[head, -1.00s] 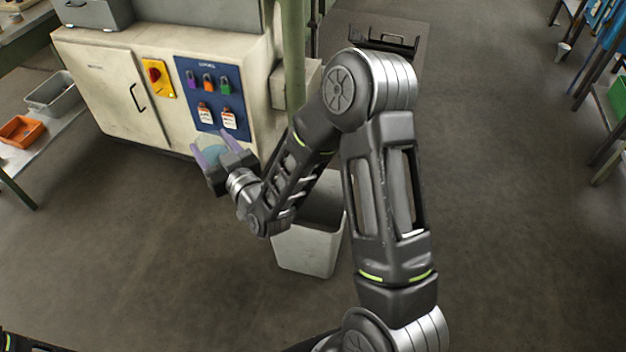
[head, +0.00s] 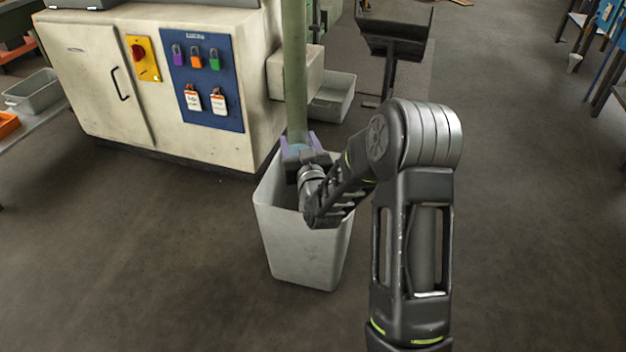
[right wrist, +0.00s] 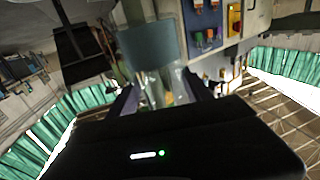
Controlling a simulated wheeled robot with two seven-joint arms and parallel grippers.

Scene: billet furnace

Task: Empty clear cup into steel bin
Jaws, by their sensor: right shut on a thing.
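My right gripper (head: 300,147) is shut on the clear cup (head: 297,151), over the back part of the mouth of a tall pale grey bin (head: 300,245). That view is upside down, so the wrist is rolled over. I cannot tell what is in the cup. My left gripper is out of view.
A green post (head: 295,70) stands right behind the bin. A cream cabinet (head: 90,85) with a blue lock panel (head: 208,80) is at the left. A second grey bin (head: 335,98) and a dark stand (head: 392,45) are behind.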

